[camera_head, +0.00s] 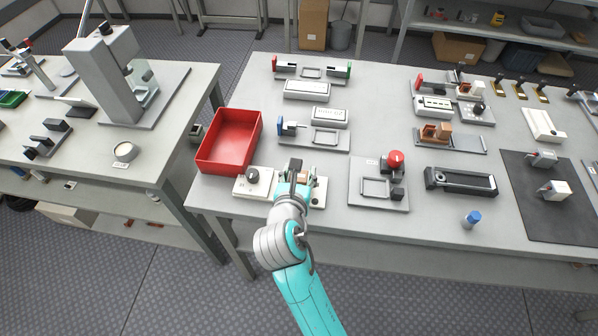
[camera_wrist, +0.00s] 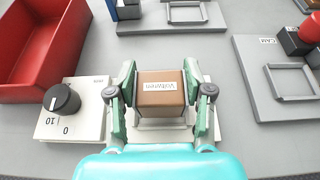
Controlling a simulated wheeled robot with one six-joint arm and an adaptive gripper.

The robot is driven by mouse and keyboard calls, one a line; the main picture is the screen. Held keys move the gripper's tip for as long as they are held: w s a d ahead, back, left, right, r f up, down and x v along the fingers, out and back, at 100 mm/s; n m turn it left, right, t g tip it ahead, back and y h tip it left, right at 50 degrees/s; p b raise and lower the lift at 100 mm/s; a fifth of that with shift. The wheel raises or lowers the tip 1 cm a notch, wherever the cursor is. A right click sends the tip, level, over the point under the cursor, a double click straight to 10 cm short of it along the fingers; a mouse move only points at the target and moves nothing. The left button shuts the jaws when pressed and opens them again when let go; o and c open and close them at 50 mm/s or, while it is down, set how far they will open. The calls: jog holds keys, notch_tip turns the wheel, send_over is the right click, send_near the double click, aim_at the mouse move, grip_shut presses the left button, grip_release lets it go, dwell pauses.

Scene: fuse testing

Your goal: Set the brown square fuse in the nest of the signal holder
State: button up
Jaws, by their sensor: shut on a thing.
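The brown square fuse (camera_wrist: 160,92), a block with a white label on its side, is between the two fingers of my gripper (camera_wrist: 160,90) in the wrist view. The gripper is shut on it. In the head view my gripper (camera_head: 295,174) is at the table's front left and mostly covers the fuse. Below the fuse is a pale holder plate with a black dial (camera_wrist: 62,98); its nest is largely hidden by the fuse and fingers. I cannot tell whether the fuse touches the nest. No readable label shows which holder is the signal holder.
A red bin (camera_head: 229,141) stands to the left. A grey holder with a red button (camera_head: 396,157) and an empty square frame is to the right. A holder with a blue part (camera_head: 281,124) is behind. A blue-capped cylinder (camera_head: 472,218) stands near the front edge.

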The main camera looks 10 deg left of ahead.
jog(key=shift+f, duration=0.65)
jog(key=o, duration=1.5)
jog(key=v, duration=1.2)
